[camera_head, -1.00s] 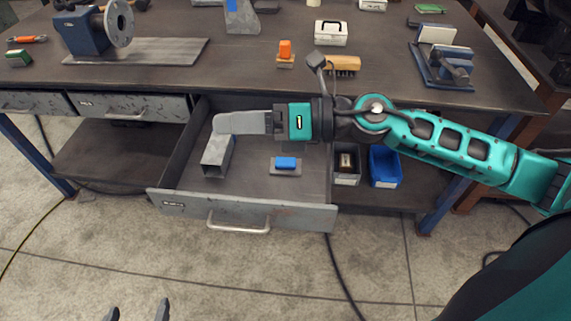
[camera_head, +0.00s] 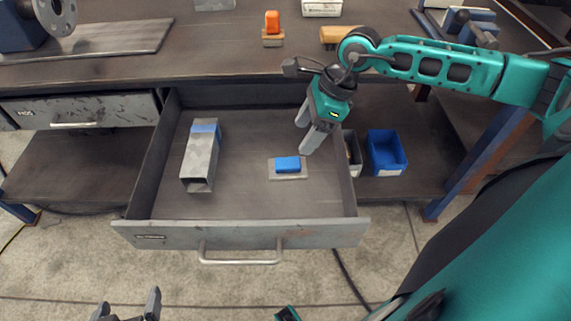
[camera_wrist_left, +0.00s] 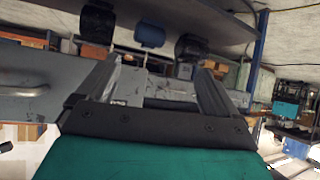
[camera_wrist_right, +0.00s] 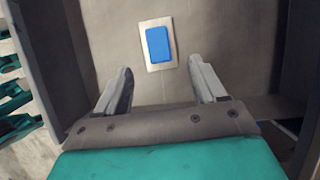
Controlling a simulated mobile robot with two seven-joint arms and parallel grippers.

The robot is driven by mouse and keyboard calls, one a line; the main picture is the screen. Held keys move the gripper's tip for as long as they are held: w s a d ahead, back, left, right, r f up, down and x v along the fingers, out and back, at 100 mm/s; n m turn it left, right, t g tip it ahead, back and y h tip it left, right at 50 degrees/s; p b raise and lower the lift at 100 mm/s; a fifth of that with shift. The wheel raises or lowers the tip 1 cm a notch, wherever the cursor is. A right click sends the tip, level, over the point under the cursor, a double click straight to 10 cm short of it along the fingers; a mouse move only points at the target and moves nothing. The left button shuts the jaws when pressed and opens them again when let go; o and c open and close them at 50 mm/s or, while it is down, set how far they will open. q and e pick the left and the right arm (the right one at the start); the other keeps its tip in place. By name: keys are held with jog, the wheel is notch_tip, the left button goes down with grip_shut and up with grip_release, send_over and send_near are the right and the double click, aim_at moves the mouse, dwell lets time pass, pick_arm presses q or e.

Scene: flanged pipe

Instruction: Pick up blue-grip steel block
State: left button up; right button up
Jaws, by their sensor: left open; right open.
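The blue-grip steel block is a flat steel plate (camera_head: 289,176) with a blue grip (camera_head: 287,163) on top. It lies flat on the floor of the open drawer, right of centre. My right gripper (camera_head: 304,137) is open and empty, pointing down above the drawer, just behind and right of the block. In the right wrist view the blue grip (camera_wrist_right: 158,45) shows beyond the gap between the open fingers (camera_wrist_right: 160,70), with nothing between them. My left gripper (camera_head: 127,303) is open and empty, low in front of the drawer; its fingers (camera_wrist_left: 160,70) also show in its wrist view.
A long grey square tube (camera_head: 200,158) with a blue band lies in the drawer's left part. The drawer walls and front (camera_head: 240,234) surround the block. An orange-grip block (camera_head: 272,22) stands on the bench above. A blue bin (camera_head: 386,152) sits right of the drawer.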

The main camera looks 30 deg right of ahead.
aim_at(287, 162)
jog(key=b+x, duration=0.1)
jog(key=x, duration=0.8)
jog(key=shift+s+a+f, duration=0.1)
jog(key=shift+s+f, duration=0.05)
jog(key=shift+f, duration=0.1)
jog(key=shift+c, duration=0.2)
jog(key=shift+r, duration=0.15)
jog(key=c, duration=1)
